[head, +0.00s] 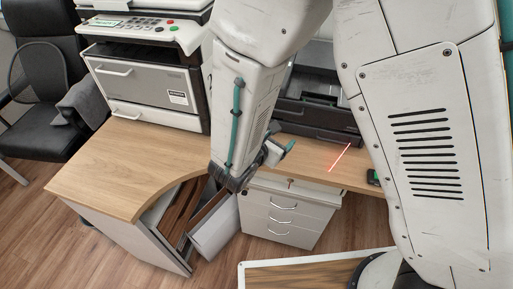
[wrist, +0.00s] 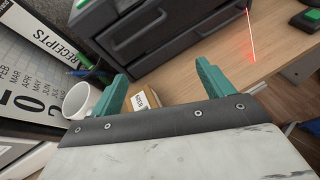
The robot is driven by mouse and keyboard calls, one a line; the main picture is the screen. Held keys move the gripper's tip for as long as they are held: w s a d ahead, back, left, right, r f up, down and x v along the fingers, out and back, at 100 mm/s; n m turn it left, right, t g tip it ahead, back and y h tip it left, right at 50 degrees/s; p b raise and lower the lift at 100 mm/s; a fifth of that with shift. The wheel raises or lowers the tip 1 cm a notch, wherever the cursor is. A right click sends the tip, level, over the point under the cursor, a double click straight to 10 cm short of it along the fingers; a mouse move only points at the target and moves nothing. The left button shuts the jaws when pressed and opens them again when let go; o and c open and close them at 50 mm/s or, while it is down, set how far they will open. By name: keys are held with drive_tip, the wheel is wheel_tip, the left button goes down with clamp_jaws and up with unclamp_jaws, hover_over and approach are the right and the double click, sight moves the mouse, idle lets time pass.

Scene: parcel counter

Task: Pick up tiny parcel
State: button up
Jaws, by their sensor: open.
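My gripper (head: 281,150) is over the counter in front of the black machine in the head view. In the wrist view its two teal fingers (wrist: 162,70) are spread apart with nothing held between them. A small brown box with a white label, which looks like the tiny parcel (wrist: 147,99), lies on the wooden counter (wrist: 180,82). It appears between the fingers, nearer the left one, and the gripper's dark edge hides its lower part. I cannot tell how far it is from the fingers. The head view does not show the parcel; my arm covers that area.
A white mug (wrist: 79,100) stands left of the left finger, beside a calendar and a receipts label. The black drawered machine (wrist: 165,28) is behind. A red light line (head: 340,157) crosses the counter at right.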

drive_tip(key=s+a+f+n+t+y, duration=0.1)
drive_tip(key=a+f+n+t+y, duration=0.15)
drive_tip(key=a+f+n, duration=0.35)
drive_tip(key=shift+m+g+y, duration=0.4)
drive_tip(key=shift+g+y, duration=0.05)
drive_tip(key=shift+g, duration=0.1)
drive_tip(key=x, duration=0.5)
drive_tip(key=f+x, duration=0.1)
drive_tip(key=x, duration=0.1)
drive_tip(key=shift+w+a, duration=0.1)
drive_tip(key=shift+a, duration=0.2)
drive_tip(key=c, duration=1.2)
